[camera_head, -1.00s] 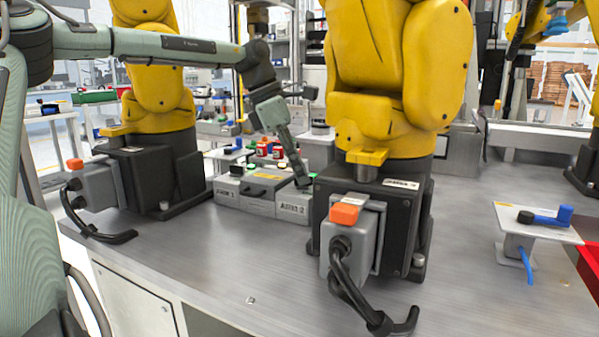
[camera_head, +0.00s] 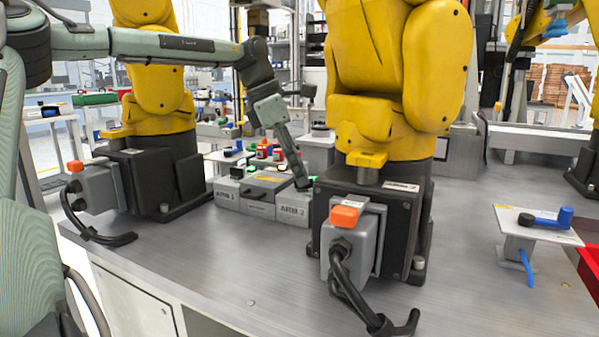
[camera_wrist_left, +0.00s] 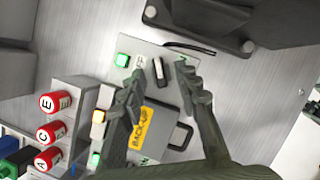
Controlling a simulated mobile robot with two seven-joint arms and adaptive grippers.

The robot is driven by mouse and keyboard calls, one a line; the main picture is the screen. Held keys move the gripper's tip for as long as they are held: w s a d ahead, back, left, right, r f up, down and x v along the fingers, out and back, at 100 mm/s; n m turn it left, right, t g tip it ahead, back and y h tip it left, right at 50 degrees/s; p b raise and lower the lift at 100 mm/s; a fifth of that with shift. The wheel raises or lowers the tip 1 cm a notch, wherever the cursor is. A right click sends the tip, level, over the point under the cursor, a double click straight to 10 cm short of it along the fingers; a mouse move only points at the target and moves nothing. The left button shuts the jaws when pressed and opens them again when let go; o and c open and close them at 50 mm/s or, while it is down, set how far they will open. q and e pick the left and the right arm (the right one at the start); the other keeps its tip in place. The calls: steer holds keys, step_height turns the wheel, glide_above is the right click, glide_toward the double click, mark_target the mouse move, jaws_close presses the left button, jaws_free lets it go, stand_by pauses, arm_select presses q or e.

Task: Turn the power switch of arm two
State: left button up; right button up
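The grey control box (camera_head: 258,208) stands on the bench between two yellow robot arms. Its right section, labelled ARM 2 (camera_head: 292,211), lies under my left gripper (camera_head: 302,183), which points down at its top. In the left wrist view my left gripper (camera_wrist_left: 160,74) is open. Its two fingers are on either side of the dark power switch knob (camera_wrist_left: 158,71), with a visible gap at least on the left. I cannot tell whether the right finger touches it. Lit green buttons (camera_wrist_left: 122,60) sit on the same panel. The head view hides the knob behind the gripper. My right gripper is not in view.
The black base of the nearer yellow arm (camera_head: 368,235) stands right beside the box, with an orange-topped connector (camera_head: 344,216). Red cylinders with letters (camera_wrist_left: 50,132) stand behind the box. The bench front (camera_head: 230,262) is clear.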

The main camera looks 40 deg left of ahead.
arm_select(q)
steer(key=v, duration=1.1)
steer(key=shift+s, duration=0.15)
